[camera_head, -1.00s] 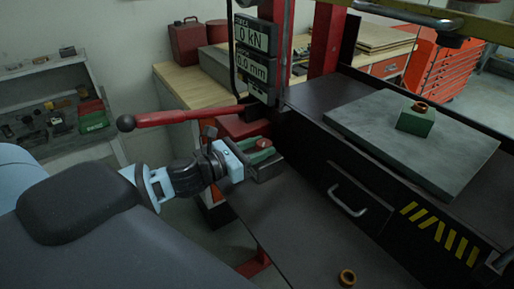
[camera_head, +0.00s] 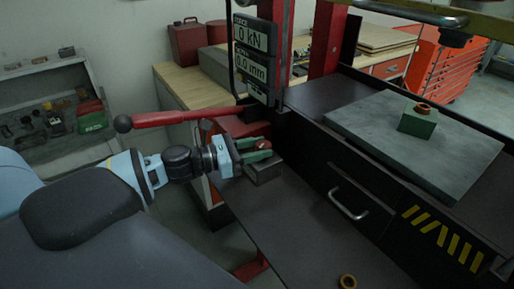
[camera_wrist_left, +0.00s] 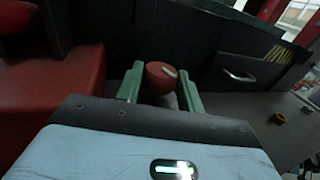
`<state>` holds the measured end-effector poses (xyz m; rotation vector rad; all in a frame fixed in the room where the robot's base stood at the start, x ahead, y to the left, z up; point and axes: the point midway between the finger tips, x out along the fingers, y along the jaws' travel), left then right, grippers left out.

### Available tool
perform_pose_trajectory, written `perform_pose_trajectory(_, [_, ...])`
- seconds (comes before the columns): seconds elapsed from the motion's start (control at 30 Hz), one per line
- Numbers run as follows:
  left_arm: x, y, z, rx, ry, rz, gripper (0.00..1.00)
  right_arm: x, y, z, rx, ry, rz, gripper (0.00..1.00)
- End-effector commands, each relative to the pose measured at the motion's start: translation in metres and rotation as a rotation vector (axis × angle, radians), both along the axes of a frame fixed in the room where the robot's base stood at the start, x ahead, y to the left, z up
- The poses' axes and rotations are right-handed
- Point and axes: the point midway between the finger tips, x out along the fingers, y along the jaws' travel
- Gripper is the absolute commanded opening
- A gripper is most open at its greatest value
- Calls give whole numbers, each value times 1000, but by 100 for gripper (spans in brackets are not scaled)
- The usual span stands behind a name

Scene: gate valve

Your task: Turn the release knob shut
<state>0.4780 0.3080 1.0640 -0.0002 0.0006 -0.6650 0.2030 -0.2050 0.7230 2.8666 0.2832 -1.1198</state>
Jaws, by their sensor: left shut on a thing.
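The release knob (camera_head: 263,143) is small and red, above a grey block beside the press's red pump unit. It also shows in the left wrist view (camera_wrist_left: 160,77), with a pale mark on its face. My left gripper (camera_head: 261,149) has its two green fingers on either side of the knob and is shut on it. In the left wrist view the fingers (camera_wrist_left: 160,86) flank the knob.
A long red lever (camera_head: 185,116) with a black ball end reaches left above my left wrist. The display (camera_head: 251,55) reads 0 kN and 0.0 mm. A green block (camera_head: 418,122) sits on the grey plate (camera_head: 365,125). A brass ring (camera_head: 347,281) lies on the dark surface in front.

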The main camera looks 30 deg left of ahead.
Motion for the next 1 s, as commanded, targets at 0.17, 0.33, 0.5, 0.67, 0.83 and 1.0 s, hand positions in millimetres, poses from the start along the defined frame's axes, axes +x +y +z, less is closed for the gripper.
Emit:
perform_pose_trajectory(0.17, [0,0,0,0,-1,0,57,0,0,0,0,1,1,48])
perform_pose_trajectory(0.33, [0,0,0,0,-1,0,59,-1,0,-2,0,4,1,48])
perform_pose_trajectory(0.5, [-1,0,0,0,0,1,59,-2,0,-3,0,6,1,48])
perform_pose_trajectory(0.67, [-6,4,0,-1,1,1,59,0,0,-1,-1,2,1,48])
perform_pose_trajectory(0.83, [-18,13,0,-1,1,1,59,3,0,2,-1,-6,1,48])
perform_pose_trajectory(1.0, [-31,23,1,-1,0,2,59,7,0,6,-1,-19,0,48])
